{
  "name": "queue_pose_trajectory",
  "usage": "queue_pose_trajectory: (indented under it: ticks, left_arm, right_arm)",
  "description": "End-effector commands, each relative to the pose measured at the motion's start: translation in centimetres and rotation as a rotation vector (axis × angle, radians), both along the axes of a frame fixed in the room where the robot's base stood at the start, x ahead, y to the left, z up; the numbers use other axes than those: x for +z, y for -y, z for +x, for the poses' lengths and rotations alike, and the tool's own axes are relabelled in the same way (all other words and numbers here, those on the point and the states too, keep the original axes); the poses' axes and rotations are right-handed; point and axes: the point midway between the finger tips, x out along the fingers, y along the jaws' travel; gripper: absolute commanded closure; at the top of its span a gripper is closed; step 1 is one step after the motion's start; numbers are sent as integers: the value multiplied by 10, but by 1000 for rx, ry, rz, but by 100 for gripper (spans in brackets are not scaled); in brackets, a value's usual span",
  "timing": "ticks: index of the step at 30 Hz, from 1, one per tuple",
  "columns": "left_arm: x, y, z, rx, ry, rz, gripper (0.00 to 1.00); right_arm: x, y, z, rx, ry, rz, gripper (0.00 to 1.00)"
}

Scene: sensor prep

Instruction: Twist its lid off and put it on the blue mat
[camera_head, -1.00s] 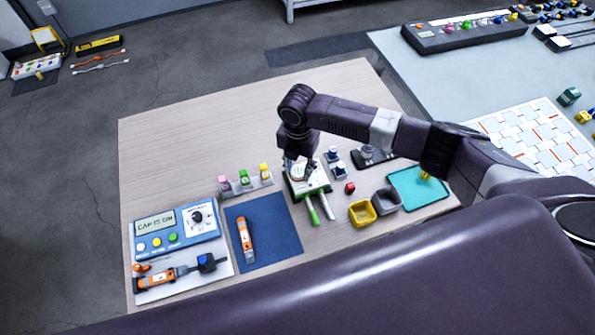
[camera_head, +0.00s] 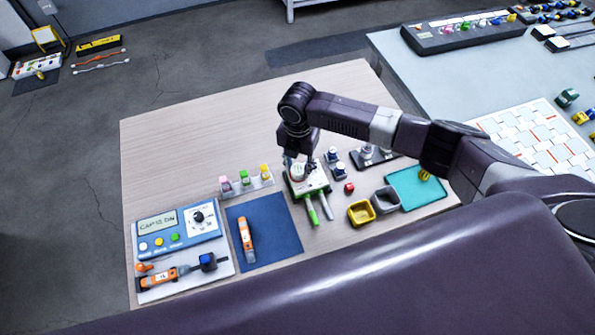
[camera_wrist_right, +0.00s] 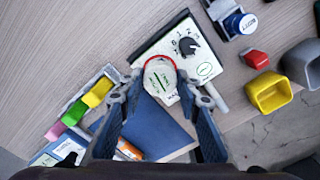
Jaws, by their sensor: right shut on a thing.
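The blue mat (camera_head: 275,222) lies on the wooden table, with an orange tool (camera_head: 246,240) on its left half. Right of it stands a white and green unit with a dial (camera_wrist_right: 193,47). A round white lid (camera_wrist_right: 160,76) with a red rim sits at this unit's near end. My right gripper (camera_head: 298,172) points down over it; in the right wrist view my gripper's fingertips (camera_wrist_right: 162,84) are shut on the lid from both sides. Whatever is under the lid is hidden. My left gripper is not in view.
A blue display box (camera_head: 175,228) reading "CAP IS ON" stands left of the mat. Behind the mat is a rack of coloured blocks (camera_head: 245,182). Yellow (camera_head: 361,213) and grey bins, a red block and a teal tray (camera_head: 415,188) lie to the right. The mat's right half is clear.

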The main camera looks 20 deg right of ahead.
Motion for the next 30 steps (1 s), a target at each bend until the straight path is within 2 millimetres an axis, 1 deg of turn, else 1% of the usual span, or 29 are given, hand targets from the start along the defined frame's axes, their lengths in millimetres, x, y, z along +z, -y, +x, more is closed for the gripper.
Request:
queue_pose_trajectory:
  ticks: [15, 26, 30]
  left_arm:
    - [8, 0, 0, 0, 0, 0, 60]
    - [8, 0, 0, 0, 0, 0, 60]
    - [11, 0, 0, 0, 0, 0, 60]
  right_arm:
    - [8, 0, 0, 0, 0, 0, 82]
    - [9, 0, 0, 0, 0, 0, 82]
    - [11, 0, 0, 0, 0, 0, 82]
